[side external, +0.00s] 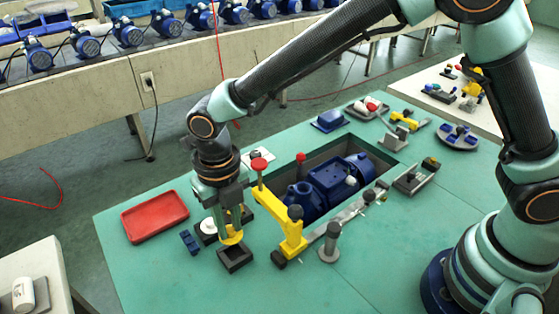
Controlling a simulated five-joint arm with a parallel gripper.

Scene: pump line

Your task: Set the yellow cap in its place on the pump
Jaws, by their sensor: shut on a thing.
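My gripper (229,222) points down at the left of the green table and is shut on the yellow cap (232,238). The cap is just above or at the far edge of a small black square holder (235,259); I cannot tell whether they touch. The blue pump (338,178) lies in a rectangular recess in the table, to the right of my gripper. A yellow clamp frame (280,220) partly hides its near left end. The cap's place on the pump cannot be made out.
The yellow clamp frame with its red and dark knobs stands between my gripper and the pump. A red tray (155,216) and a small blue block (189,241) are at left. A grey post (330,242) stands in front of the recess. The table's near left is clear.

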